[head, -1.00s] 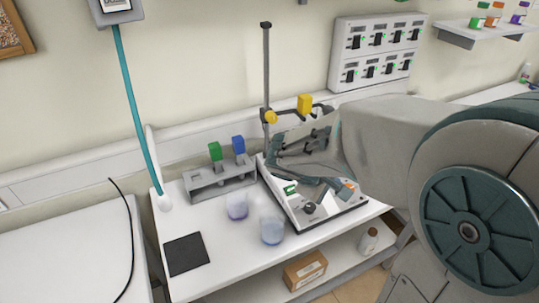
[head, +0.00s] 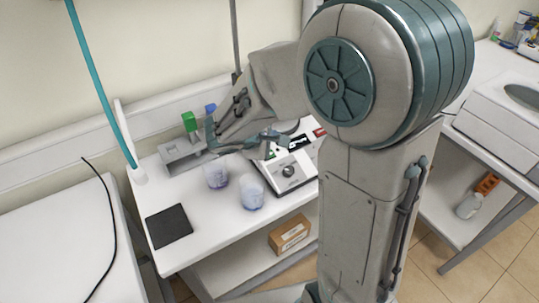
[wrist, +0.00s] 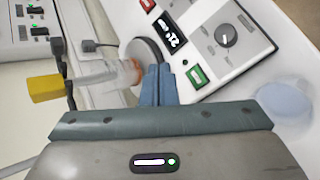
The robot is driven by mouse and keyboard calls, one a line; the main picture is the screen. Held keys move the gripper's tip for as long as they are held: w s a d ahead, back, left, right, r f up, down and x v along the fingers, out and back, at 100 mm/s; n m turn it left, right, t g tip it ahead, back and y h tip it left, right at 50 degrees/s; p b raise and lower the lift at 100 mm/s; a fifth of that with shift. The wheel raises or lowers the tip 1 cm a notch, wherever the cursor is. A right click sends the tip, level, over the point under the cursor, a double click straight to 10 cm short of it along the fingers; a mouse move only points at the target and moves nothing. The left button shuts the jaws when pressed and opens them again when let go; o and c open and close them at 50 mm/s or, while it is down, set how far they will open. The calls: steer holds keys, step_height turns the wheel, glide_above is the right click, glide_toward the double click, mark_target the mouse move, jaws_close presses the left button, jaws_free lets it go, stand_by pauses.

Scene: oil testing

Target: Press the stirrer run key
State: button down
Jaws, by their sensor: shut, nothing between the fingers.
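The stirrer is a white box (wrist: 206,58) with a dark display (wrist: 172,32), a dial (wrist: 226,35) and a green key (wrist: 197,76) in a pale frame. I cannot read which key is run. My gripper (wrist: 158,70) is shut and empty, its blue fingertips over the stirrer beside the green key, with the round plate (wrist: 146,52) just beyond. Contact with the panel is not visible. In the head view, the stirrer's front and dial (head: 288,171) show, while my arm hides much of it.
A clear vessel (wrist: 100,74) with a yellow part (wrist: 45,88) is close left of my fingers. Two beakers (head: 216,176) (head: 251,192) stand left of the stirrer. A rack (head: 184,155) with green and blue-topped items is behind them. A black pad (head: 168,226) lies front left.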

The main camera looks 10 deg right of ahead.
steer(key=b, duration=0.4)
glide_above(273, 152)
steer(key=s+a, duration=0.2)
steer(key=s, duration=0.1)
step_height(273, 152, down, 6)
steer(key=shift+f, duration=0.1)
steer(key=shift+w+f+b, duration=0.35)
steer(key=shift+f+b, duration=0.25)
steer(key=shift+b, duration=0.15)
steer(key=shift+a+f, duration=0.1)
steer(key=shift+f, duration=0.1)
stand_by(0.6)
steer(key=shift+w+f+b, duration=0.1)
steer(key=shift+f+b, duration=0.15)
steer(key=shift+b, duration=0.45)
steer(key=shift+w+f+b, duration=0.1)
steer(key=shift+f+b, duration=0.25)
steer(key=shift+b, duration=0.2)
stand_by(0.4)
steer(key=shift+r, duration=0.1)
steer(key=shift+s+r+p, duration=0.25)
steer(key=shift+r+p, duration=0.1)
steer(key=shift+r, duration=0.4)
